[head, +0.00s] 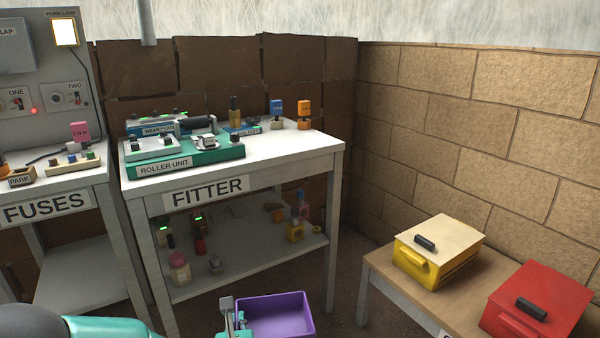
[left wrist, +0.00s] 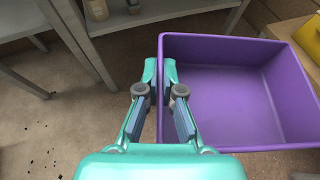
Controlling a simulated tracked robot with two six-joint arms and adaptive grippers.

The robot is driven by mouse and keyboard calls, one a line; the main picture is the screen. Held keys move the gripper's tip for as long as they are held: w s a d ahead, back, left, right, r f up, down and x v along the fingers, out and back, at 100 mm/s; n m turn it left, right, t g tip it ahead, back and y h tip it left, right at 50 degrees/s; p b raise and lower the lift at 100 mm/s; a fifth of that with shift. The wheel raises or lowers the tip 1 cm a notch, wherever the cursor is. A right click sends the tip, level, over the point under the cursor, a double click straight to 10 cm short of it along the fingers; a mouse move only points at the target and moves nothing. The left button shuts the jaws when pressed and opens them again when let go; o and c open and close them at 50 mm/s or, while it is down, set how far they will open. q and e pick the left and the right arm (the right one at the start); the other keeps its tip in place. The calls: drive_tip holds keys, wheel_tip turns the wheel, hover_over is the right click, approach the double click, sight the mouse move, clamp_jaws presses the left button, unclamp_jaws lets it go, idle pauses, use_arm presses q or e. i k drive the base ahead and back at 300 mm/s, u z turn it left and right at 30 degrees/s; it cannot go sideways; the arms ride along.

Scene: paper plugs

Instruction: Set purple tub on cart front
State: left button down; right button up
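The purple tub (head: 275,314) is at the bottom centre of the head view, in front of the FITTER bench. It is open-topped and looks empty; its lower part is cut off by the frame. My left gripper (head: 232,318) is at the tub's left rim. In the left wrist view the gripper (left wrist: 161,72) has one finger on each side of the left wall of the tub (left wrist: 240,95), closed on it. The tub looks upright, above the floor. No cart is clearly visible. My right gripper is not in view.
The FITTER bench (head: 205,193) holds the roller unit (head: 185,160) and has a lower shelf with bottles. A low table (head: 385,290) at right carries a yellow box (head: 440,250) and a red box (head: 535,300). The FUSES bench (head: 45,208) is at left. Brick wall closes the right side.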

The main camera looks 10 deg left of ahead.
sight(295, 141)
drive_tip(key=z, duration=0.3)
drive_tip(key=i, duration=1.05)
drive_tip(key=u, duration=0.45)
